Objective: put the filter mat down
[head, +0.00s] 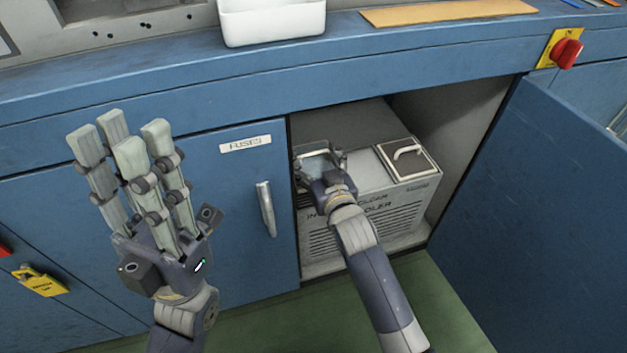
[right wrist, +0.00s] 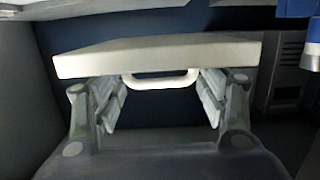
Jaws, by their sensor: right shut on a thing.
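In the right wrist view a pale flat slab with a white loop handle, which I take for the filter mat (right wrist: 160,55), lies across the tips of my right gripper (right wrist: 160,100). The fingers stand on either side of the handle and the gripper is shut on the slab. In the head view my right gripper (head: 318,160) is inside the open cabinet, at the left part of the cooler's (head: 370,215) top. The mat is hard to make out there, and its exact contact with the cooler is unclear. My left gripper (head: 118,138) is open and empty, in front of the shut blue door.
The cooler has a dark lid with a white handle (head: 408,150) on its right. The open cabinet door (head: 555,200) stands to the right. A white bin (head: 272,22) and a tan board (head: 447,12) lie on the blue ledge above. The green floor (head: 270,325) is clear in front.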

